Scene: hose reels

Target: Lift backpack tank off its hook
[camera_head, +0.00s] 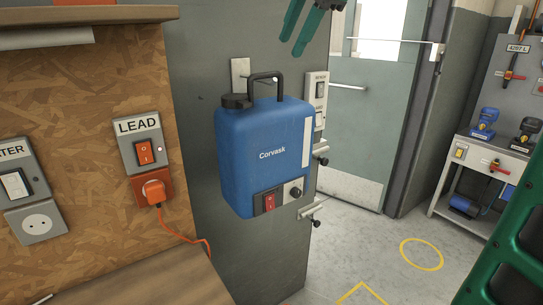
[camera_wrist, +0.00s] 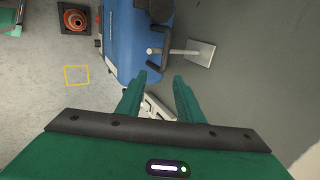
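The backpack tank (camera_head: 265,150) is a blue box marked Corvask, with a black cap, a red switch and a black top handle (camera_head: 266,78). It hangs upright against a grey wall panel at a hook with a pale plate (camera_head: 240,75). My gripper (camera_head: 305,48) is green, above and to the right of the handle, with its fingers apart and empty. In the wrist view, the tank (camera_wrist: 125,45) and the hook (camera_wrist: 185,52) lie beyond the fingertips (camera_wrist: 161,75). The gripper does not touch the handle there.
A LEAD switch and socket (camera_head: 145,150) with an orange plug and cable are on the wooden board at left. A switch box (camera_head: 318,95) and metal pegs (camera_head: 312,208) sit right of the tank. A bench (camera_head: 490,165) with tools stands at far right. Floor between is clear.

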